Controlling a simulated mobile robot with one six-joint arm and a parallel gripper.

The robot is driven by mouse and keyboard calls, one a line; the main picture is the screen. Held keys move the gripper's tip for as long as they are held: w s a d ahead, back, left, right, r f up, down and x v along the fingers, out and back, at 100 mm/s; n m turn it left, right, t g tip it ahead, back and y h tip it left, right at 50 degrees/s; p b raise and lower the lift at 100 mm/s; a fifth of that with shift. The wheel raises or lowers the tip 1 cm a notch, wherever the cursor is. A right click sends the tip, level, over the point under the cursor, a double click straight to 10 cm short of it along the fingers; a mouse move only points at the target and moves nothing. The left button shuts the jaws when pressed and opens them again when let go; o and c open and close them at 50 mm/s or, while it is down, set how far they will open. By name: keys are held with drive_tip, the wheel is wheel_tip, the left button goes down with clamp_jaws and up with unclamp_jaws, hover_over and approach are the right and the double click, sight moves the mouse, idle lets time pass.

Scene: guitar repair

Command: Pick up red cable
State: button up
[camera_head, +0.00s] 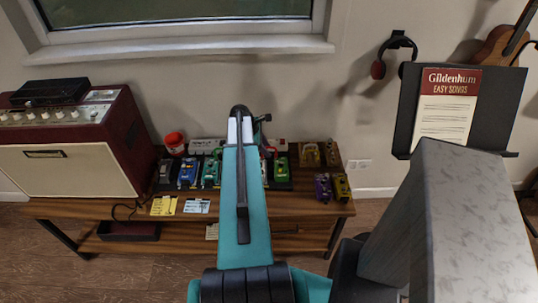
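A small red spot (271,150) shows among the pedals just right of my arm, too small to identify. My teal arm reaches up the middle of the view over the wooden table (290,205) and hides part of the pedal row. My gripper's fingers do not show, so I cannot see whether they hold anything.
Several pedals stand on the table, including a blue one (188,172) and a purple one (322,187). A red amplifier (75,150) is at left. A music stand (400,110) is at right.

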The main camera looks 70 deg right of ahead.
clamp_jaws()
drive_tip(key=shift+r, duration=0.15)
drive_tip(key=shift+r+b, duration=0.3)
drive_tip(key=shift+r, duration=0.5)
drive_tip(key=shift+r+b, duration=0.3)
drive_tip(key=shift+r, duration=0.6)
drive_tip(key=w+a+r+b, duration=0.1)
drive_tip(key=w+a, duration=0.5)
drive_tip(key=a, duration=0.9)
drive_tip(key=shift+r+b, duration=0.2)
drive_tip(key=shift+b, duration=0.6)
drive_tip(key=shift+w, duration=0.1)
